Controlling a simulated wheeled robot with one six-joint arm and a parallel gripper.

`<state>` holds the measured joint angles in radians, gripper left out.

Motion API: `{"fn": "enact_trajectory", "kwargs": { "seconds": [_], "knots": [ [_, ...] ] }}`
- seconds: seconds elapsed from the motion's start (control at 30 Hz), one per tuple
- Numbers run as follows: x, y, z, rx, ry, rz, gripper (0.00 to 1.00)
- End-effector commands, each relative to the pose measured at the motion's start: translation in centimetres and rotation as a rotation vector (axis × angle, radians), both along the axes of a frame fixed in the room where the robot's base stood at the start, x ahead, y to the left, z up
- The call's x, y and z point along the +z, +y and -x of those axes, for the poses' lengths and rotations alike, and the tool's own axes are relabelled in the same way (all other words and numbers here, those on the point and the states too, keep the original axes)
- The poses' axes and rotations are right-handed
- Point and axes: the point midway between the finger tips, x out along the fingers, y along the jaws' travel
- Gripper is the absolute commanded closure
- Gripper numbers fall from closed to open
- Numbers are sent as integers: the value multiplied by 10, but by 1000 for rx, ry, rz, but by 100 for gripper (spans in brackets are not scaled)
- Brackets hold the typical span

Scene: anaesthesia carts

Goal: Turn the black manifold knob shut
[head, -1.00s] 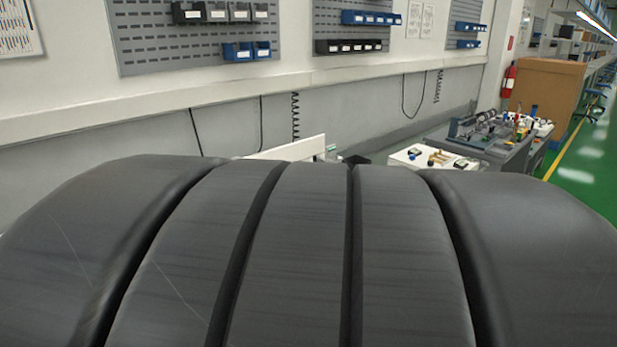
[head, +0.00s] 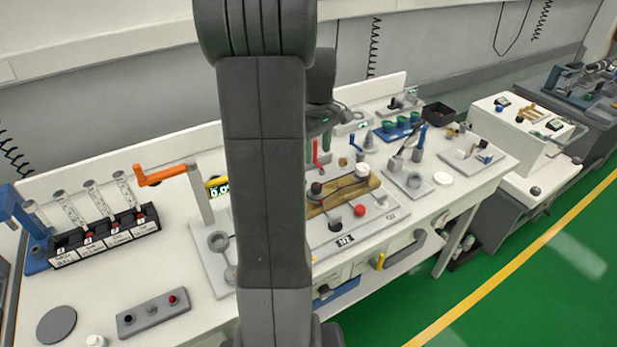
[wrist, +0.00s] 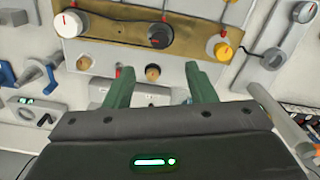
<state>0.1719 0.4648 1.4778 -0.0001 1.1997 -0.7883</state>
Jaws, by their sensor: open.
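The black manifold knob (wrist: 160,35) has a small red mark and sits on a tan manifold (wrist: 110,12) in the wrist view, between a white knob (wrist: 70,23) and a yellow knob (wrist: 222,48). In the head view a dark knob (head: 316,188), apparently the same one, stands on the tan manifold (head: 340,200), just right of my arm. My gripper (wrist: 160,82) is open and empty. Its two green fingers are apart and do not touch the knob, which lies beyond the fingertips in the wrist view. My arm hides part of the manifold in the head view.
A red ball (head: 360,210) and the N2 label (head: 344,240) are near the manifold's front. An orange-handled post (head: 165,175) and a vial rack (head: 100,235) stand left. The green floor is clear at right.

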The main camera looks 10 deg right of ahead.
Motion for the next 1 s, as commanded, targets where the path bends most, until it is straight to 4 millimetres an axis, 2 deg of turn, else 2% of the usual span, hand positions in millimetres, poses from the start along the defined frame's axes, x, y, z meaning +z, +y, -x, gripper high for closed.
{"fn": "enact_trajectory", "kwargs": {
  "seconds": [0.3, 0.5, 0.7, 0.97, 1.0],
  "knots": [
    [-69, 1, 1, -1, 6, -1, 50],
    [-100, 0, 1, -2, 3, 0, 50],
    [-113, 0, 0, -2, 0, 0, 50],
    [-115, 0, 0, -2, -1, 0, 50],
    [-115, 0, 0, -2, -1, 0, 54]
  ]
}}
